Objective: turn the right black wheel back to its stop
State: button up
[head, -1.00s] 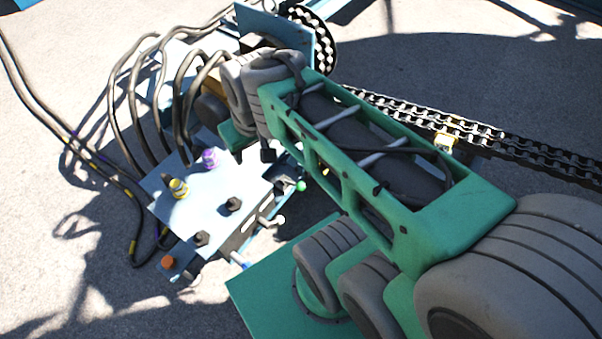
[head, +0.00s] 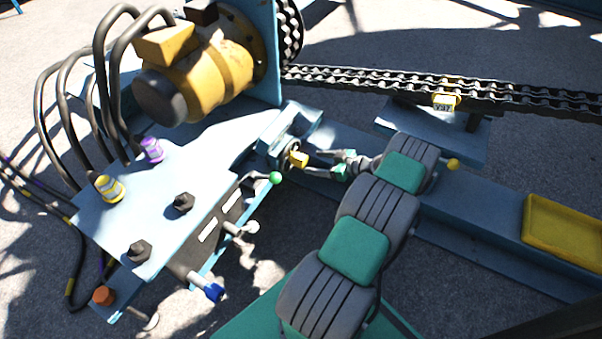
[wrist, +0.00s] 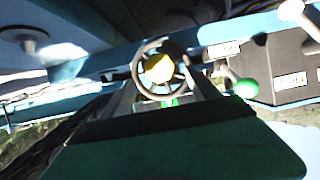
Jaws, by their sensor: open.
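A dark, spoked handwheel with a yellow hub (wrist: 158,68) faces my wrist camera, mounted on a blue frame. In the head view the same wheel (head: 287,149) is small and edge-on, right of the valve panel, with its yellow hub toward my gripper. My gripper (head: 312,163) is open and empty in front of it. In the wrist view my gripper's fingers (wrist: 160,84) lie on either side of the wheel's lower part. I cannot tell whether they touch the rim. The wheel's turned position cannot be read.
A lever with a green ball (head: 276,178) stands close left of my gripper; a blue-tipped lever (head: 209,289) is nearer. A yellow motor (head: 195,82) stands behind the panel (head: 150,215). A chain (head: 380,80) runs right. A yellow tray (head: 565,230) lies at right.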

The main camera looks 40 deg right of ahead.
aim_at(305, 162)
jog(key=b+x, duration=0.1)
jog(key=x, duration=0.6)
jog(key=shift+w+f+b, duration=0.2)
jog(key=shift+f+b, duration=0.1)
jog(key=shift+b, duration=0.1)
jog(key=shift+c, duration=0.3)
grip_shut()
